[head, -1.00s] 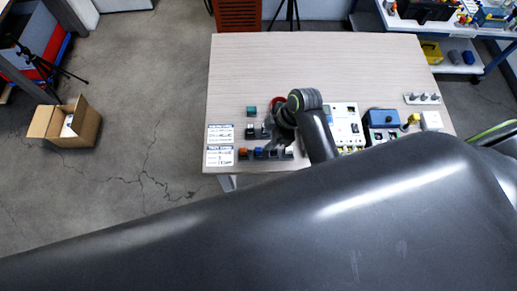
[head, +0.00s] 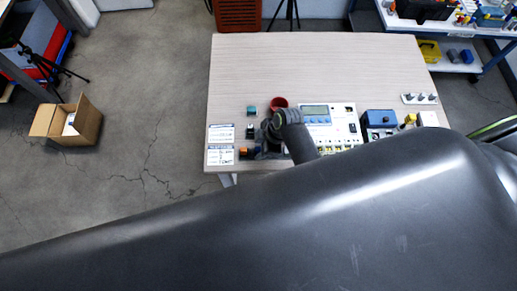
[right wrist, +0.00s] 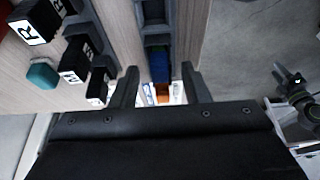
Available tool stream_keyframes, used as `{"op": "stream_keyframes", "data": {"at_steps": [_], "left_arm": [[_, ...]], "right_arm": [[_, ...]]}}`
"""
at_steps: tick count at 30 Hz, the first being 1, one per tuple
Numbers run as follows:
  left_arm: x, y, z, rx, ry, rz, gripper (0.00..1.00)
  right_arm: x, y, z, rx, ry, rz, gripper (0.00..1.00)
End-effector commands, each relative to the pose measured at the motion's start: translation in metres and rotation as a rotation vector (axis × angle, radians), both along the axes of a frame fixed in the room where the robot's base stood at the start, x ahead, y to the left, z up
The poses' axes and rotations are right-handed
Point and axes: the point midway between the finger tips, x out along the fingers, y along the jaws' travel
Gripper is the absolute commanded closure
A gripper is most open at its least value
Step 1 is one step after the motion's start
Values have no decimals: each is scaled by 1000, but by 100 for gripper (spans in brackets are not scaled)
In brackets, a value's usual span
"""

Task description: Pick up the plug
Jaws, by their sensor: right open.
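My right gripper (head: 266,143) is over the front left of the table, among several small blocks; its fingertips are hard to make out there. In the right wrist view my right gripper (right wrist: 160,82) is open, with one finger on each side of a blue block (right wrist: 158,66) and an orange block (right wrist: 162,93). No grip on either shows. I cannot tell which block is the plug. The orange block also shows in the head view (head: 244,152). A teal block (head: 251,111) and black blocks marked R (right wrist: 76,62) stand apart from the fingers. My left gripper is not in view.
Two printed sheets (head: 220,155) lie at the table's left edge. A red round thing (head: 279,102) and a white device with a display (head: 341,132) are close to my right arm. A blue box (head: 380,118) stands farther right. The back of the table (head: 310,60) is clear.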

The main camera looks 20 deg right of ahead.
Motion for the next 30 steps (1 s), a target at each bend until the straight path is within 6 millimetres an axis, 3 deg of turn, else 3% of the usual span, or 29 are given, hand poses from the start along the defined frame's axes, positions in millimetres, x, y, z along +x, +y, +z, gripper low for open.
{"op": "stream_keyframes", "data": {"at_steps": [5,14,30], "left_arm": [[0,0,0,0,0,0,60],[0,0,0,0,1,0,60],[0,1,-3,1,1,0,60]], "right_arm": [[0,0,0,0,0,0,60],[0,0,0,0,0,0,99],[1,0,11,1,-3,1,100]]}}
